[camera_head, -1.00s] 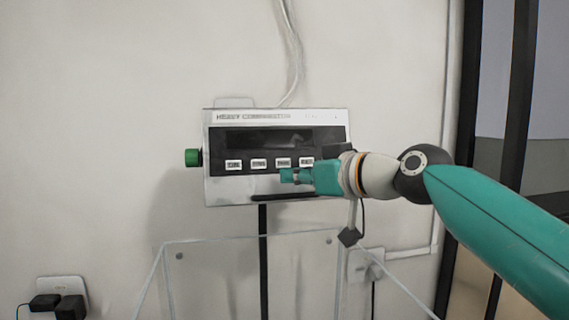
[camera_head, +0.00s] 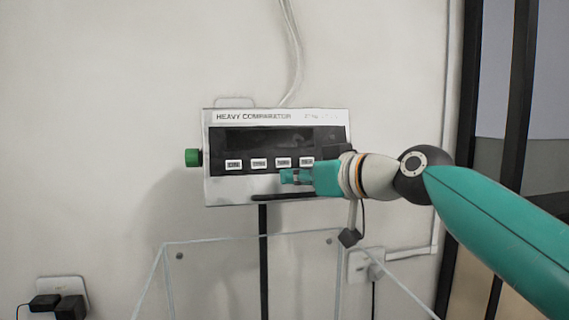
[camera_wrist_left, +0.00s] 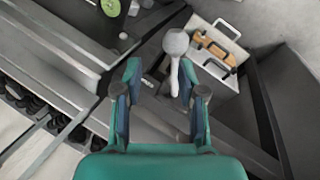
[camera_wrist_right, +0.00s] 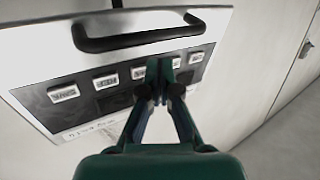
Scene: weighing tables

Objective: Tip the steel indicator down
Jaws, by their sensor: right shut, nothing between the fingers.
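The steel indicator (camera_head: 228,188), a box marked HEAVY COMPARATOR, is on a black post in front of the wall in the head view. Its dark display is blank above a row of several white buttons (camera_head: 259,163). A green knob (camera_head: 192,157) is on its left side and a black handle (camera_head: 285,197) runs along its lower front. My right gripper (camera_head: 288,176) is shut and empty, in front of the lower right face, just above the handle. The right wrist view shows the shut fingertips (camera_wrist_right: 165,70) over the button row, beside the handle (camera_wrist_right: 140,35); contact is unclear. My left gripper (camera_wrist_left: 156,75) is open.
A clear-walled enclosure (camera_head: 250,238) stands below the indicator. A wall socket (camera_head: 366,265) is at lower right, and black plugs (camera_head: 57,305) at lower left. The left wrist view shows a grey-headed object (camera_wrist_left: 176,42) beyond the fingers and a case with handles (camera_wrist_left: 216,50).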

